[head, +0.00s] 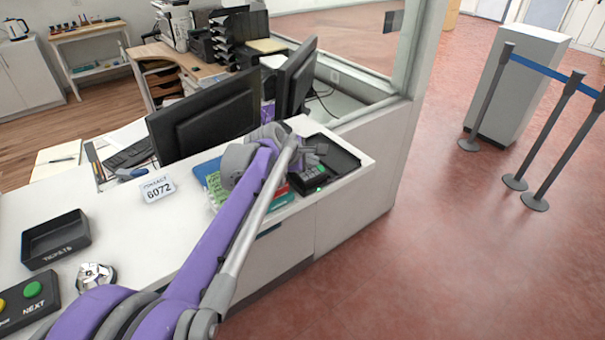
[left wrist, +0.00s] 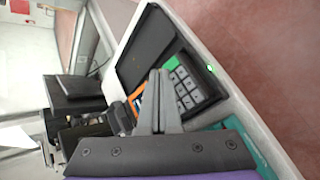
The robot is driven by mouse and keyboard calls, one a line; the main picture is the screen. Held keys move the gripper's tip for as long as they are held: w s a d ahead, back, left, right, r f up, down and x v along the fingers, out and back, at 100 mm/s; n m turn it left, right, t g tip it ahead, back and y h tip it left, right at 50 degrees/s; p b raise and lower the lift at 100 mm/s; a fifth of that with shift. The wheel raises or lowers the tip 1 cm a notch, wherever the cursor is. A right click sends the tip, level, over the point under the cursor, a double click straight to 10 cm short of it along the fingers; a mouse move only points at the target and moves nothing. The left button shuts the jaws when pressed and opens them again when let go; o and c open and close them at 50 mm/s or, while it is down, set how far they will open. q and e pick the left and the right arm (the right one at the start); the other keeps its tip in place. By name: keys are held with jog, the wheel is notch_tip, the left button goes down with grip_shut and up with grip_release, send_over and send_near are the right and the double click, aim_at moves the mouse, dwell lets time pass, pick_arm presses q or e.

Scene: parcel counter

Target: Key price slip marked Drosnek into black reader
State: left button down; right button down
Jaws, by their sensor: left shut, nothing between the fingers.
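The black reader (head: 308,180) with its keypad stands near the far right end of the white counter, partly hidden by my left arm. In the left wrist view, its grey keys (left wrist: 182,90), a green part and a lit green light show. My left gripper (head: 318,153) is beside and above the reader. In the left wrist view, its fingertips (left wrist: 159,74) are shut together, empty, and overlap the keypad's edge; I cannot tell whether they touch it. I cannot make out a slip marked Drosnek. My right gripper is not in view.
A black tray (head: 336,158) lies beside the reader. A white card reading 6072 (head: 157,189) stands on the counter. A tickets tray (head: 56,238), a button box (head: 30,301) and a small silver object (head: 96,276) are at left. Monitors (head: 206,116) stand behind the counter.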

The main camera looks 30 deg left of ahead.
aim_at(314, 177)
pick_arm(q)
jog(key=shift+s+d+r+p, duration=0.1)
jog(key=shift+d+r+p, duration=0.1)
jog(key=shift+r+p, duration=0.5)
jog(key=shift+d+r+p, duration=0.15)
jog(key=shift+r+p, duration=0.2)
jog(key=shift+r, duration=0.6)
jog(key=shift+s+d+r+p, duration=0.1)
jog(key=shift+d+r+p, duration=0.1)
jog(key=shift+r+p, duration=0.5)
jog(key=shift+r, duration=0.1)
jog(key=s+d+f+m+g, duration=0.1)
jog(key=s+d+f+m, duration=0.2)
jog(key=s+d+m, duration=0.3)
jog(key=s+d+f+m+g, duration=0.1)
jog(key=s+d+f+m, duration=0.25)
jog(key=s, duration=0.35)
jog(key=s+d+f+m+g, duration=0.1)
jog(key=s+d+f+m, duration=0.1)
jog(key=s+f+m, duration=0.3)
jog(key=s+d+f+m+g, duration=0.1)
jog(key=s+f+m, duration=0.4)
jog(key=s, duration=0.8)
jog(key=d+m, duration=0.1)
jog(key=m, duration=0.2)
jog(key=shift+s+y, duration=0.15)
jog(key=shift+y, duration=0.25)
